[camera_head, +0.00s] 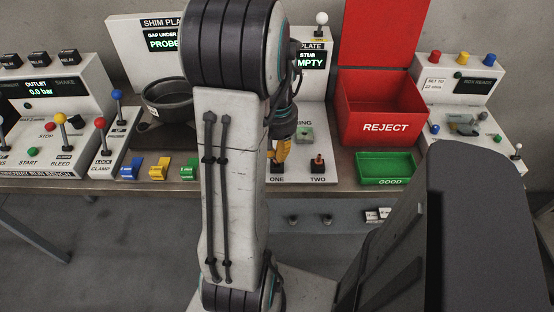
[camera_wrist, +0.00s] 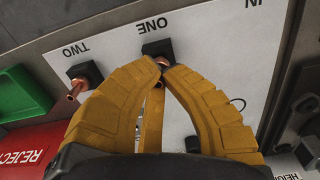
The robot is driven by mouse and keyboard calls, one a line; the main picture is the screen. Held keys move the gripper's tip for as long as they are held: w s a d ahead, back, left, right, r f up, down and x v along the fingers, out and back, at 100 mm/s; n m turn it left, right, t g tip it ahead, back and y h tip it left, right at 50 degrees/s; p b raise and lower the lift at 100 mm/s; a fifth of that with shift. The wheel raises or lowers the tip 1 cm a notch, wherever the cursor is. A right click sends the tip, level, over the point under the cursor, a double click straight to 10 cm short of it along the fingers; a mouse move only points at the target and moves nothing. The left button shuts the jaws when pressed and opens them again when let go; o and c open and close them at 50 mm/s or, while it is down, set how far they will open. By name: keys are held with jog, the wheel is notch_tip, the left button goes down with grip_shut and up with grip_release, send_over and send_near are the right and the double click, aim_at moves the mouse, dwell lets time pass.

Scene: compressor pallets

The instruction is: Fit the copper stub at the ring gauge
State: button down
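My gripper (camera_head: 281,158) is low over the slot marked ONE on the white stub panel (camera_head: 297,178). In the wrist view, my gripper's yellow fingertips (camera_wrist: 161,67) close in on a copper stub (camera_wrist: 162,61) at the black holder (camera_wrist: 158,48) marked ONE. Only a small bit of this stub shows between the tips; the rest is hidden. A second copper stub (camera_wrist: 76,89) stands in the black holder marked TWO; it also shows in the head view (camera_head: 317,161). A greenish fixture (camera_head: 304,136), beside the RING label, is partly hidden behind my arm. The stub display reads EMPTY.
A red REJECT bin (camera_head: 384,129) and a green GOOD tray (camera_head: 385,168) stand right of the panel. A dark bowl (camera_head: 167,101) and blue, yellow and green blocks (camera_head: 158,168) are to the left. A lever with a white knob (camera_head: 321,18) rises behind the panel.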

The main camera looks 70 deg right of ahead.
jog(key=shift+r+p, duration=1.35)
jog(key=shift+r, duration=0.4)
jog(key=shift+r, duration=0.1)
